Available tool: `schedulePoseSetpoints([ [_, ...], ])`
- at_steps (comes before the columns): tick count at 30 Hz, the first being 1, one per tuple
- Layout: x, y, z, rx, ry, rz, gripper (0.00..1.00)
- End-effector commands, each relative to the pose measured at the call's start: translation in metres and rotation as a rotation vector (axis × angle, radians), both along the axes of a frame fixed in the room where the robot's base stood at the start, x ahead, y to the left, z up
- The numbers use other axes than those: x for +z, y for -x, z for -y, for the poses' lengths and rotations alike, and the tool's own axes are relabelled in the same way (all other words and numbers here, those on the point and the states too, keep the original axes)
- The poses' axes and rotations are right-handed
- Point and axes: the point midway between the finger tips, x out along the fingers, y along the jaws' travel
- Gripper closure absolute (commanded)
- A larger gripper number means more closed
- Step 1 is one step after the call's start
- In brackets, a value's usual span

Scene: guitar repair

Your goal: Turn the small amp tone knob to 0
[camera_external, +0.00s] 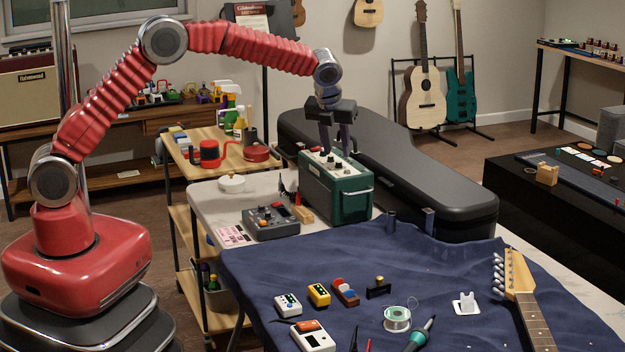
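The small amp (349,201) is a dark green box with a pale top panel, standing upright at the back of the workbench. Several small knobs (324,156) sit on its top panel; I cannot tell which one is the tone knob or where it points. My gripper (336,150) points straight down over the amp's top. Its two dark fingers are spread apart, with the tips at or just above the panel among the knobs. Whether they touch a knob is too small to tell.
A grey pedal unit (271,222) and a small wooden block (303,214) stand left of the amp. A long black guitar case (440,183) lies close behind it. A blue cloth (450,275) in front holds small pedals, solder (397,318) and a guitar neck (520,285).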

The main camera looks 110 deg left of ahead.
Motion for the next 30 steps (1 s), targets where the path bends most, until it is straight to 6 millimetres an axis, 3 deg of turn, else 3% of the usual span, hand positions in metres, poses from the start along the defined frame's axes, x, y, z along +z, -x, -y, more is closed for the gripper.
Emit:
schedulePoseSetpoints([
  [3, -0.017, 0.000, -0.007, 0.001, 0.001, -0.002, 0.67],
  [9, -0.033, 0.000, -0.014, 0.000, 0.000, -0.001, 0.67],
  [19, -0.036, 0.000, -0.015, 0.000, 0.000, 0.000, 0.67],
  [30, -0.035, 0.000, -0.015, 0.000, 0.000, 0.000, 0.92],
])
